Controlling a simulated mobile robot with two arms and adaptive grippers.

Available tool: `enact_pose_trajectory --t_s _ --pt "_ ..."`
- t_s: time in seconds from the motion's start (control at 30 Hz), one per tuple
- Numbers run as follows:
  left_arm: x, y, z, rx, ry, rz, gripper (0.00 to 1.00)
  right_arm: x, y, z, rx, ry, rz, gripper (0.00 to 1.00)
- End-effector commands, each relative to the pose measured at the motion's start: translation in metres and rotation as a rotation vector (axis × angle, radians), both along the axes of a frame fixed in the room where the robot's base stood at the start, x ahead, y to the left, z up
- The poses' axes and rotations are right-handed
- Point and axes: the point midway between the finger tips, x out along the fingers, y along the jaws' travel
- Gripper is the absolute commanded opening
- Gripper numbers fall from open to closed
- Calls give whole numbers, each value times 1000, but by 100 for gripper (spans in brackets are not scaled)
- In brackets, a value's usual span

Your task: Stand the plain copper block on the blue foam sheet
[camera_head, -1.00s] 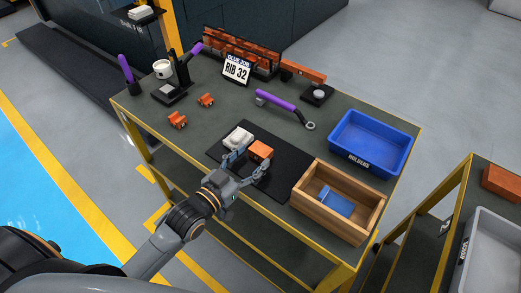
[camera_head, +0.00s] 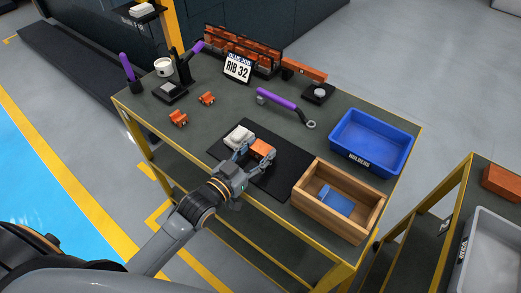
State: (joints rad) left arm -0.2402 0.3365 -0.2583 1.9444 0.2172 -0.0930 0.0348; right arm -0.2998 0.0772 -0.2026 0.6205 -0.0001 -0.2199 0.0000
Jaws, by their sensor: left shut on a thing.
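The plain copper block (camera_head: 263,147) is at the black mat (camera_head: 281,181) on the bench. My left gripper (camera_head: 256,153) is shut on it, reaching in from the lower left. The gripper partly hides the block's near side, and I cannot tell whether the block touches the mat. The blue foam sheet (camera_head: 338,201) lies inside the open wooden box (camera_head: 364,225) to the right of the mat. No block shows on the foam. My right gripper is not in view.
A white item (camera_head: 238,136) sits close beside the block on the mat. A blue bin (camera_head: 372,143) stands behind the wooden box. The wooden walls surround the foam.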

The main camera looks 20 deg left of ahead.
Motion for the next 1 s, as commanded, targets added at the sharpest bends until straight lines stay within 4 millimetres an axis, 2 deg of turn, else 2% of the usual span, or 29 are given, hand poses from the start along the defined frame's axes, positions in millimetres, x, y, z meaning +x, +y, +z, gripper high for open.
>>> enact_pose_trajectory --t_s 0.27,0.43,0.57,0.73,0.93,1.0 --pt "1 0 12 -2 -8 0 0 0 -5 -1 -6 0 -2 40" --pt "1 0 35 -2 -10 0 0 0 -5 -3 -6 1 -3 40" --pt "-18 -1 55 -2 -7 0 0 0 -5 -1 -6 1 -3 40" --pt "-50 -2 93 -4 -7 0 0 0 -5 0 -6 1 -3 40" --pt "-101 -3 113 -3 -1 1 0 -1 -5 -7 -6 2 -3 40" --pt "-110 -3 123 -1 2 1 0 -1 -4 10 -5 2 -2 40"
